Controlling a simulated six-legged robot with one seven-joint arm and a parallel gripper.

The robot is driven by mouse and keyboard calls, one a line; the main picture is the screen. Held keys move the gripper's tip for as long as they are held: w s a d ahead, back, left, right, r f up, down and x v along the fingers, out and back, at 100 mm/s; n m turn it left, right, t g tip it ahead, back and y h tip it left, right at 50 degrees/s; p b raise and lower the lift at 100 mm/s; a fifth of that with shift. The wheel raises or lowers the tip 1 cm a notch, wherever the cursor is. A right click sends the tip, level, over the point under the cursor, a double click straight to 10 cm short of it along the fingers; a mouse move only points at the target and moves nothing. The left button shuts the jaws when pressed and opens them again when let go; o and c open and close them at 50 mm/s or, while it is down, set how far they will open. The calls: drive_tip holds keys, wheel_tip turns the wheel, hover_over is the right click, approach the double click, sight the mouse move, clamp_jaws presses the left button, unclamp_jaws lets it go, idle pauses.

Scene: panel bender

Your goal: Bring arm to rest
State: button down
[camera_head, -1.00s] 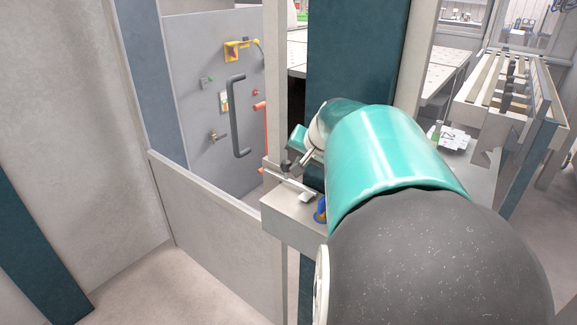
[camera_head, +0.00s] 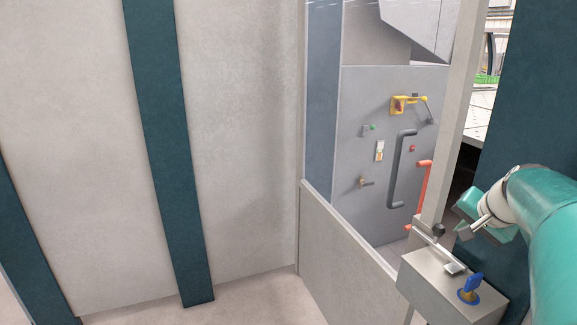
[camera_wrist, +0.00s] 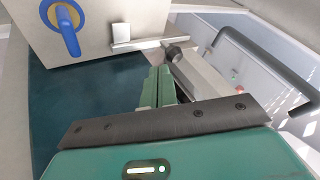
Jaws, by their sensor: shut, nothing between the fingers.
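My arm, teal, comes in from the right edge of the head view. My gripper is at its end, close above the grey box on the post; the wrist view shows its green fingers (camera_wrist: 157,88) together, with nothing between them. The grey box (camera_head: 438,283) carries a blue key-like knob (camera_head: 469,288) and a small metal latch lever (camera_head: 440,252). In the wrist view the blue knob on its yellow ring (camera_wrist: 66,30) is at upper left, apart from the fingers. The fingertips point toward the latch plate (camera_wrist: 138,43); I cannot tell whether they touch anything.
A grey panel (camera_head: 390,160) behind the low wall carries a dark handle (camera_head: 396,170), a yellow switch (camera_head: 404,104) and a red handle (camera_head: 422,190). Pale walls with dark teal posts (camera_head: 170,150) stand at left. The floor (camera_head: 220,310) in front of them is clear.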

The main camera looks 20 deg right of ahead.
drive_tip(key=s+a+f+n+y, duration=0.2)
drive_tip(key=a+n, duration=0.5)
drive_tip(key=a, duration=1.8)
drive_tip(key=s+a+f+n, duration=0.2)
drive_tip(key=s+a+n, duration=0.1)
drive_tip(key=a, duration=0.2)
drive_tip(key=s+a+f+n+g, duration=0.1)
drive_tip(key=s+a+f+n, duration=0.1)
drive_tip(key=a, duration=0.4)
drive_tip(key=shift+s+f+n+g, duration=0.35)
drive_tip(key=shift+s+f, duration=0.25)
drive_tip(key=shift+s, duration=0.55)
drive_tip(key=shift+s+d, duration=0.1)
